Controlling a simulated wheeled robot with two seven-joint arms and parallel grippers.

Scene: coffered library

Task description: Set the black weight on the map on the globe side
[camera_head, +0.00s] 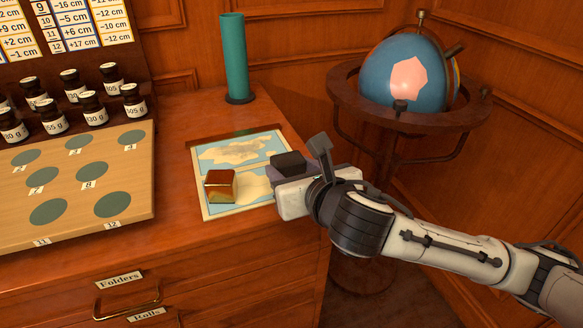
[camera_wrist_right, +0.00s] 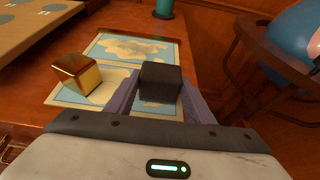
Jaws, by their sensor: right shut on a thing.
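The black weight (camera_head: 289,163) is a dark block held in my right gripper (camera_head: 285,168). It also shows in the right wrist view (camera_wrist_right: 160,82), between the two fingers. My right gripper is shut on it at the right edge of the map (camera_head: 205,209), on the side toward the globe (camera_head: 404,72). I cannot tell whether the weight touches the map. A gold cube (camera_head: 220,186) sits on the left part of the map and also shows in the right wrist view (camera_wrist_right: 76,72). My left gripper is not in view.
A teal cylinder (camera_head: 235,58) stands behind the map. A wooden board (camera_head: 128,180) with green circles and several dark labelled bottles (camera_head: 92,108) is at the left. The globe's wooden stand (camera_head: 425,122) is beyond the cabinet's right edge. Drawers are below in front.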

